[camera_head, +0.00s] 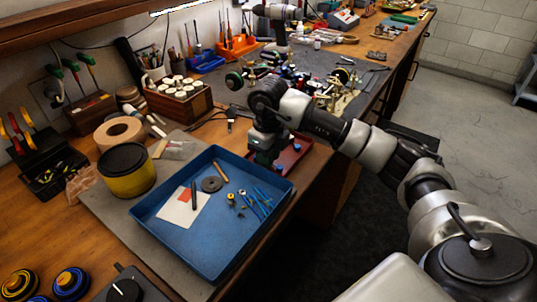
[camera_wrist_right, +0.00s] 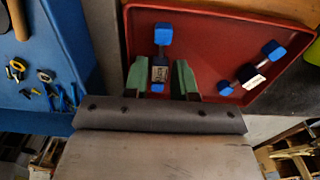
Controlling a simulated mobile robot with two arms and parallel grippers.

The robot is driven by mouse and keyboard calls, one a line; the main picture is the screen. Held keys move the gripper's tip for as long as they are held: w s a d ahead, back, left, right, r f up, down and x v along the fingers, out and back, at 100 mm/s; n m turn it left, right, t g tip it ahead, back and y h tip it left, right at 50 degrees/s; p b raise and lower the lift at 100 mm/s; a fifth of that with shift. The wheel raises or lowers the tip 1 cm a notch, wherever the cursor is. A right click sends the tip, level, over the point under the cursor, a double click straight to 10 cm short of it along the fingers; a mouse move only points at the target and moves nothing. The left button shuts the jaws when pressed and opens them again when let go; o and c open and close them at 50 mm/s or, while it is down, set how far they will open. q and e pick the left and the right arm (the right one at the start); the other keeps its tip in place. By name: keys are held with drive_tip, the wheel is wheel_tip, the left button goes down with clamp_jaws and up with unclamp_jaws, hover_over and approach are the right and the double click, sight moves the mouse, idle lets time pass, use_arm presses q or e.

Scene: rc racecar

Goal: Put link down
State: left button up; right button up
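My right gripper (camera_head: 264,156) is low over the red tray (camera_head: 302,148) in the head view. In the right wrist view its two green fingers (camera_wrist_right: 163,80) stand apart, with a narrow gap on each side of a link (camera_wrist_right: 162,40). This link has blue ends and a dark middle; its near end lies between the fingers and it appears to rest in the red tray (camera_wrist_right: 215,32). A second link (camera_wrist_right: 254,76) with blue ends lies at an angle in the tray, right of the gripper. My left gripper is not in view.
A blue tray (camera_head: 160,238) with a card, pens and small tools stands left of the red tray. A yellow-black tin (camera_head: 127,172) and a tape roll (camera_head: 119,133) are farther left. Small parts crowd the bench behind my gripper. The bench edge is close on the right.

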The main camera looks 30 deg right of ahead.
wheel_tip(320, 180, up, 12)
drive_tip(key=shift+r, duration=0.15)
idle(0.3)
idle(0.5)
